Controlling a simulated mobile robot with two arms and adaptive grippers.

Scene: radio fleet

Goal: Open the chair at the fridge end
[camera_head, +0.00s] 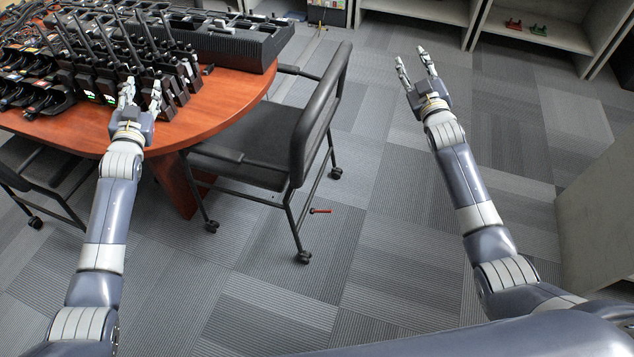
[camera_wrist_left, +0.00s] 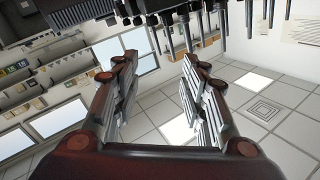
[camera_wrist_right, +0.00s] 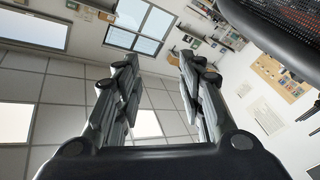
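A black chair (camera_head: 254,148) with castors and armrests stands at the right end of the wooden table. Its backrest (camera_head: 320,112) faces right, and its seat is partly beneath the tabletop edge. A small red-tipped lever (camera_head: 320,211) shows low beside its frame. No fridge is in view. My left gripper (camera_head: 143,92) is open and empty, over the table edge by the radios; its spread fingers show in the left wrist view (camera_wrist_left: 158,62). My right gripper (camera_head: 411,60) is open and empty, right of the backrest and apart from it; its fingers show in the right wrist view (camera_wrist_right: 160,60).
The wooden table (camera_head: 222,98) holds several radios in chargers (camera_head: 100,70) and a black multi-bay unit (camera_head: 225,40). Another chair (camera_head: 45,170) is partly under the table at left. Shelves (camera_head: 540,30) line the back. A grey cabinet (camera_head: 600,215) stands at right; carpet between is clear.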

